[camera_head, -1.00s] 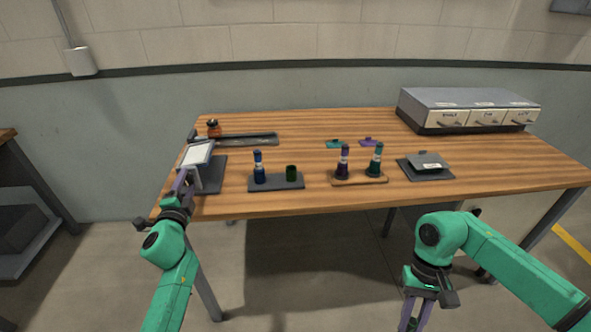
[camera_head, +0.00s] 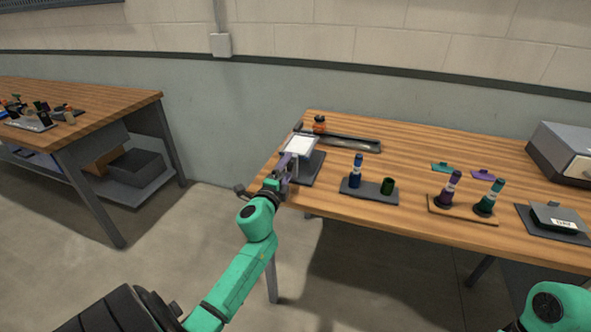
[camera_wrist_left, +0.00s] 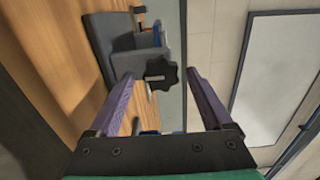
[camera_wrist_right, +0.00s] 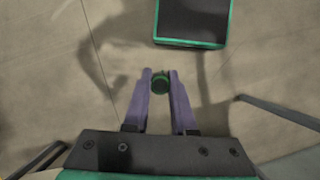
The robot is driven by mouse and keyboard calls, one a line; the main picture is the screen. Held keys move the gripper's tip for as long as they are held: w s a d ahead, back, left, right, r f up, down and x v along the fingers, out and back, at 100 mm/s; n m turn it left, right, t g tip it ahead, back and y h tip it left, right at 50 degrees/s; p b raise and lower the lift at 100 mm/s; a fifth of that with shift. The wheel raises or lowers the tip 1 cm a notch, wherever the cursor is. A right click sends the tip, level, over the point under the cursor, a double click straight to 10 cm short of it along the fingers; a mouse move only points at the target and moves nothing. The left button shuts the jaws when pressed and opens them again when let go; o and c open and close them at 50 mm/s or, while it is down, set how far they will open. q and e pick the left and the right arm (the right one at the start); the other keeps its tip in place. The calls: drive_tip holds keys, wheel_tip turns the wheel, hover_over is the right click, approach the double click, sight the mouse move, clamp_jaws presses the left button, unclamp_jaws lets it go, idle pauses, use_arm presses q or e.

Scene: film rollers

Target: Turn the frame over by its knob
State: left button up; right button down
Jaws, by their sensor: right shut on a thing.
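The frame (camera_head: 301,146) has a white face in a grey surround and sits tilted on a dark stand (camera_head: 311,172) at the table's left end. Its black lobed knob (camera_wrist_left: 161,76) shows in the left wrist view. My left gripper (camera_wrist_left: 160,76) is open, with a finger on each side of the knob and visible gaps. In the head view the left gripper (camera_head: 282,175) is just in front of the frame. My right gripper (camera_wrist_right: 160,80) is shut on a small round dark-green thing (camera_wrist_right: 160,84), above the floor. The head view shows only part of that arm.
On the table (camera_head: 400,220) a long dark tray (camera_head: 350,143) lies behind the frame. A second bench (camera_head: 110,105) is at left, with open floor between.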

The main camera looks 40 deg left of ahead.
drive_tip(key=shift+f+b, duration=0.6)
drive_tip(key=shift+b, duration=0.05)
use_arm(q)
drive_tip(key=v, duration=1.2)
